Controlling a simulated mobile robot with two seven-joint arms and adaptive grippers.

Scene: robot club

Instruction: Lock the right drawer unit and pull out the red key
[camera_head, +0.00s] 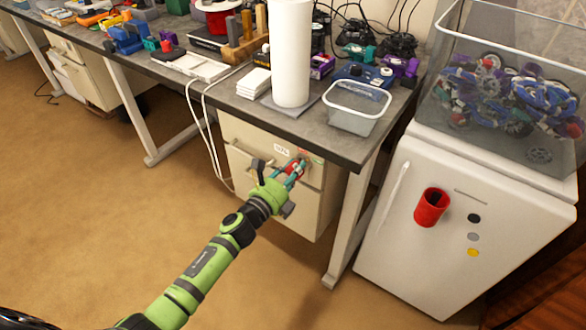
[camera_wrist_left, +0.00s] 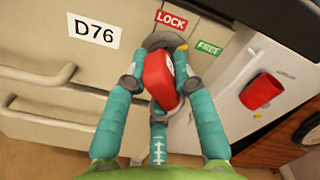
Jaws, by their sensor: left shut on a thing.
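The right drawer unit (camera_head: 240,150) stands under the workbench, cream coloured, with its drawers closed. In the left wrist view its front (camera_wrist_left: 60,30) carries a D76 label, a red LOCK label (camera_wrist_left: 171,19) and a green FREE label (camera_wrist_left: 209,48). The red key (camera_wrist_left: 158,80) is at the round lock (camera_wrist_left: 167,42), its head upright below the LOCK label. My left gripper (camera_head: 295,168) is at the drawer front, its teal fingers shut on the key's head from both sides. The key's shaft is hidden. My right gripper is not in view.
The workbench (camera_head: 345,145) overhangs the drawer unit, with a white paper roll (camera_head: 291,55) and a clear plastic tub (camera_head: 356,107) near its edge. A small white fridge (camera_head: 400,220) with a red cup (camera_head: 432,207) stands to the right. The floor on the left is open.

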